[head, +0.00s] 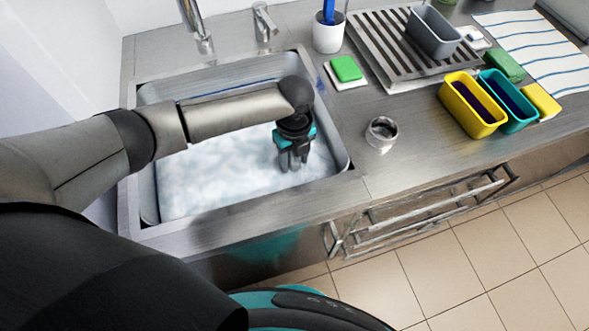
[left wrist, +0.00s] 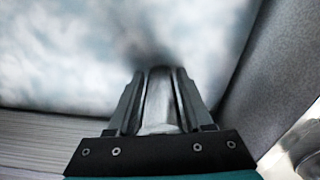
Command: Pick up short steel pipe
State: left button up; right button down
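A short round hollow steel piece (head: 381,132), which looks like the short steel pipe, stands upright on the steel counter just right of the sink. A shiny steel part, likely the same piece, is cut off at the lower right of the left wrist view (left wrist: 302,148). My left gripper (head: 292,164) points down over the foam in the sink, left of the steel piece and apart from it. Its fingers (left wrist: 161,78) are a little apart, with no clearly held thing between them. My right gripper is not in view.
The sink (head: 148,205) holds whitish foam. A green sponge (head: 346,68), a white cup (head: 328,36), a drain rack (head: 385,45) and yellow (head: 462,118) and teal (head: 520,118) containers stand on the counter. A rail (head: 430,214) runs along the front. Counter around the steel piece is clear.

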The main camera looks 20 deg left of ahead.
pick_arm(q)
grip_shut()
jog(key=shift+r, duration=0.15)
